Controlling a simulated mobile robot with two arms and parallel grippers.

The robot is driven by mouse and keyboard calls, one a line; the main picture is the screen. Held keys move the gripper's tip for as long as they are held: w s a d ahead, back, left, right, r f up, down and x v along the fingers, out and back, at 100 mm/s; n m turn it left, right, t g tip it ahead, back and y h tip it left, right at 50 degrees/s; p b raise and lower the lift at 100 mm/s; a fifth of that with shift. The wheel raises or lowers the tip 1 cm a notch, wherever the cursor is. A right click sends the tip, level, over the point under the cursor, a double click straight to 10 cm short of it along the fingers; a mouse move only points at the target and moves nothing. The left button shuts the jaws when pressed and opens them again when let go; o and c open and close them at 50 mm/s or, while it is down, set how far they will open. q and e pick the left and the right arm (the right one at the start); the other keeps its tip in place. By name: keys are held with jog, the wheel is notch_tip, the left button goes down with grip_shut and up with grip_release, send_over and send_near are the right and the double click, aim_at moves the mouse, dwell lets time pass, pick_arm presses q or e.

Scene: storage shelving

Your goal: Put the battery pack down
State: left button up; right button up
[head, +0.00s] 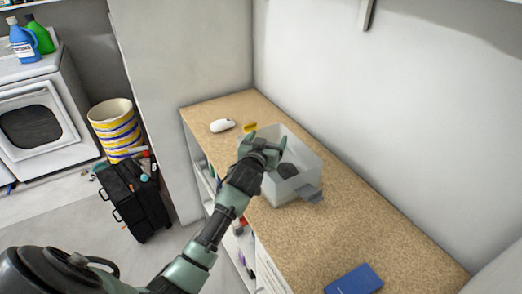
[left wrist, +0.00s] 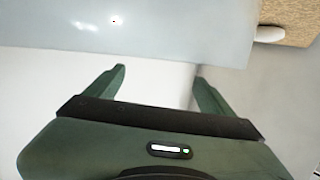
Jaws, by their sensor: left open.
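My left gripper (head: 264,148) is at the near left rim of a translucent plastic bin (head: 306,183) on the speckled countertop. In the left wrist view the same gripper (left wrist: 159,72) has its fingers spread, with nothing between them but a pale blurred surface. A dark rounded item (head: 287,170) lies in the bin; I cannot tell whether it is the battery pack. A flat blue item (head: 353,280) lies on the counter near the bottom edge; I cannot tell what it is. My right gripper does not show.
A white mouse (head: 222,126) and a small yellow item (head: 250,127) sit on the counter (head: 345,232) behind the bin. A small grey piece (head: 311,195) is at the bin's near right side. Clear counter lies between bin and blue item. A wall runs along the right.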

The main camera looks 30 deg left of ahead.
pick_arm(q)
jog(key=b+v, duration=0.1)
jog(key=v, duration=0.9)
jog(key=shift+s+b, duration=0.35)
jog(key=shift+s, duration=0.05)
